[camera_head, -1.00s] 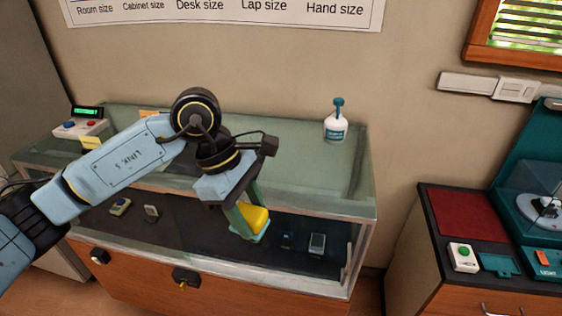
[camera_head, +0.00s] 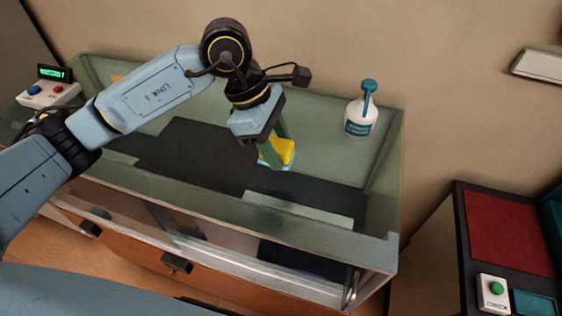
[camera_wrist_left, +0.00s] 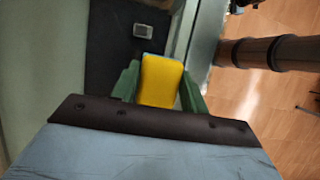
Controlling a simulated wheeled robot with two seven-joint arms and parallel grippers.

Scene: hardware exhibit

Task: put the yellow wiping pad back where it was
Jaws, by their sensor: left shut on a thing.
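The yellow wiping pad (camera_head: 281,150) has a yellow top and a pale blue underside. My left gripper (camera_head: 272,160) is shut on it, its green fingers on either side. In the head view the pad appears over the top of the glass display case (camera_head: 240,210); whether it touches the glass I cannot tell. In the left wrist view the yellow pad (camera_wrist_left: 160,80) sits between the green fingers, with the dark case interior and the case edge beyond it. My right gripper is not in view.
A white spray bottle with a teal top (camera_head: 362,112) stands on the case, right of my left gripper. A button box with a green display (camera_head: 48,90) is at the far left. A cabinet with a red mat (camera_head: 508,232) and green-button box (camera_head: 493,292) is at right.

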